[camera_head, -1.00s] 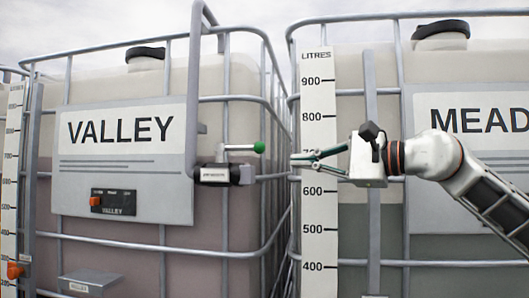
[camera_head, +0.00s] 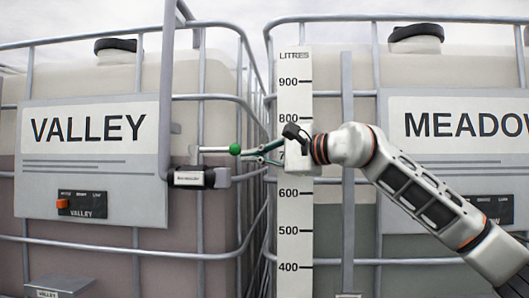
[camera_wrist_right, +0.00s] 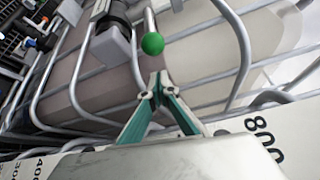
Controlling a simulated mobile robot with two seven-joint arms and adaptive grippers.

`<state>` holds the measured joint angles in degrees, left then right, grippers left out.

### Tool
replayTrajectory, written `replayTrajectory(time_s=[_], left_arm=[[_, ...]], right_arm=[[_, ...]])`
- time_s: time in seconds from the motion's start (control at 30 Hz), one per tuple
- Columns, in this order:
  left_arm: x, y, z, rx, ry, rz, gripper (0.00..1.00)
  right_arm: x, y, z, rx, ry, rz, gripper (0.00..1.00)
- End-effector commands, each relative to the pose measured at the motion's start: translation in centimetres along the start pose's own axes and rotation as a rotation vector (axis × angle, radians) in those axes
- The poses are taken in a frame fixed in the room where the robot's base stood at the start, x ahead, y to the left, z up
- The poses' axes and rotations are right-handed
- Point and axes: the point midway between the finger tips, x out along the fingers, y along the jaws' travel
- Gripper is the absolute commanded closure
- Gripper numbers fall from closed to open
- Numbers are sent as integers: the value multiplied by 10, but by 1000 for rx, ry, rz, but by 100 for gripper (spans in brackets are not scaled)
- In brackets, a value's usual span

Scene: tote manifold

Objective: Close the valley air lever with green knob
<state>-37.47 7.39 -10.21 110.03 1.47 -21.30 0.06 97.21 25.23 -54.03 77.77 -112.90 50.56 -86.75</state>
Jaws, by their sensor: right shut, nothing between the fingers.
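The valley air lever (camera_head: 212,150) is a pale rod lying horizontal, with a green knob (camera_head: 235,149) at its right end. It sits above a dark valve body (camera_head: 192,178) on a grey pipe beside the VALLEY tote (camera_head: 100,190). My right gripper (camera_head: 258,154) is just right of the knob, its fingers pointing left at it. In the right wrist view, the fingertips (camera_wrist_right: 156,82) meet with nothing between them, and the green knob (camera_wrist_right: 152,43) shows beyond them, apart from them. My left gripper is not in view.
Metal cage bars (camera_head: 247,100) run around the totes near the lever. A white litre scale (camera_head: 294,230) stands behind my right gripper. The MEADOW tote (camera_head: 440,85) is on the right. A small panel with an orange switch (camera_head: 62,204) is on the VALLEY plate.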

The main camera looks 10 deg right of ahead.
Motion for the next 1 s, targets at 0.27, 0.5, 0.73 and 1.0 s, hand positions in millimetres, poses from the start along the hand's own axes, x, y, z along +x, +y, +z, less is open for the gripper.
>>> replayTrajectory(time_s=[0.27,0.5,0.73,1.0], left_arm=[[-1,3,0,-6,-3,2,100],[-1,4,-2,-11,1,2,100],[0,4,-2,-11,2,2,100],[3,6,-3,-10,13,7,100]], right_arm=[[-10,0,24,-1,1,-1,100],[-11,0,27,1,1,-1,100],[-11,0,27,1,2,-1,100],[-14,2,29,1,23,-5,100]])
